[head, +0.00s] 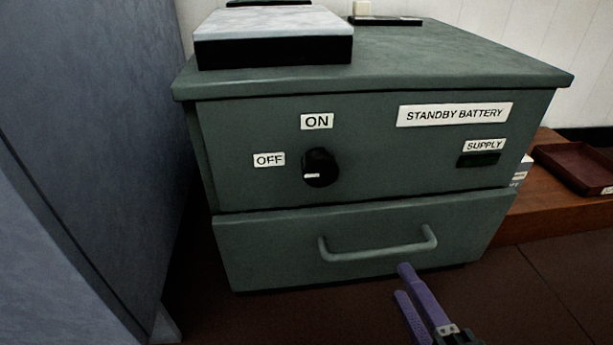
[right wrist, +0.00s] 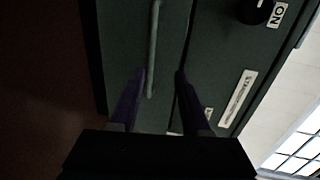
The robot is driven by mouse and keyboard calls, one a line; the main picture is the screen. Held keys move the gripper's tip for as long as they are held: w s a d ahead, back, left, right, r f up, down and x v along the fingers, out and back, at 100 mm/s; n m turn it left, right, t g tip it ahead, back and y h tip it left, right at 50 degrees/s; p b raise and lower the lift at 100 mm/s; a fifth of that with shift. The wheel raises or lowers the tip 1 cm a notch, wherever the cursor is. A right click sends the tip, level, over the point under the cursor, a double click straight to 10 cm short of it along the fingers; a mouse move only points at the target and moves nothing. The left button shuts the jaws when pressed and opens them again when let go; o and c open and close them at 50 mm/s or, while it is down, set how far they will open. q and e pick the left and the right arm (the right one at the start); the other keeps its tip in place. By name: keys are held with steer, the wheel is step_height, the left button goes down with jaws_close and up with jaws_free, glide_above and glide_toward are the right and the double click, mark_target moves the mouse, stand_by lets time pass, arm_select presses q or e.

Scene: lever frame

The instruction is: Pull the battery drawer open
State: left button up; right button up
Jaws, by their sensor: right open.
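The battery drawer (head: 270,252) is the bottom front of a green cabinet and looks shut or nearly flush. Its bar handle (head: 378,250) runs sideways across the right half of the drawer front. My right gripper (head: 402,281) has purple fingers and is open, just below the handle's right part in the head view. In the right wrist view, the handle (right wrist: 153,45) reaches between the fingertips of the gripper (right wrist: 160,72), close to the left finger. I cannot tell whether they touch. My left gripper is not in view.
A black knob (head: 320,167) sits between ON and OFF labels, its white mark towards OFF. The SUPPLY window (head: 478,160) is dark. A blue-grey panel (head: 85,150) stands close on the left. A wooden ledge (head: 560,205) with a tray (head: 575,165) lies right. Floor before the drawer is clear.

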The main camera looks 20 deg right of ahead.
mark_target(384, 254)
steer(key=b+x, duration=0.1)
steer(key=x, duration=0.2)
steer(key=f+b+x, duration=0.1)
steer(key=b+x, duration=0.1)
steer(key=x, duration=0.1)
steer(key=f+b+x, duration=0.1)
steer(key=b+x, duration=0.1)
steer(key=x, duration=0.2)
steer(key=shift+s+d, duration=0.25)
steer(key=shift+s, duration=0.05)
steer(key=shift+w+r, duration=0.1)
steer(key=shift+w, duration=0.2)
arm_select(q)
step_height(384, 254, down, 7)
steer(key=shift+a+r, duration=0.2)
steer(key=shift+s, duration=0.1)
arm_select(e)
steer(key=shift+c, duration=0.4)
steer(key=c, duration=0.4)
jaws_close()
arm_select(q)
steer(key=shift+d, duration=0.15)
